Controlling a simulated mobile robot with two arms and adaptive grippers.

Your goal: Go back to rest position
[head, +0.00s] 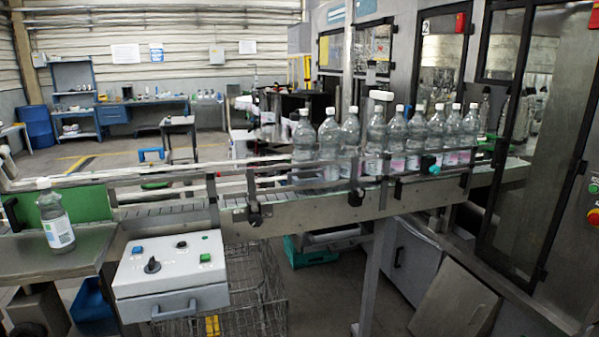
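Neither of my grippers nor my arms shows in the head view. A clear bottle (55,216) with a white cap and a white, blue and green label stands upright on the metal table (75,258) at the left. Several clear capped bottles (376,142) stand in a row on the conveyor (310,212), behind its side rails. A control box (170,265) with a black knob, a blue button and a green button sits below the conveyor at the front left.
The conveyor runs across the middle, with metal rails along it. A wire basket (255,290) stands under it. A machine with glass doors (520,130) fills the right side. Blue workbenches (115,115) stand at the far back left, with open floor before them.

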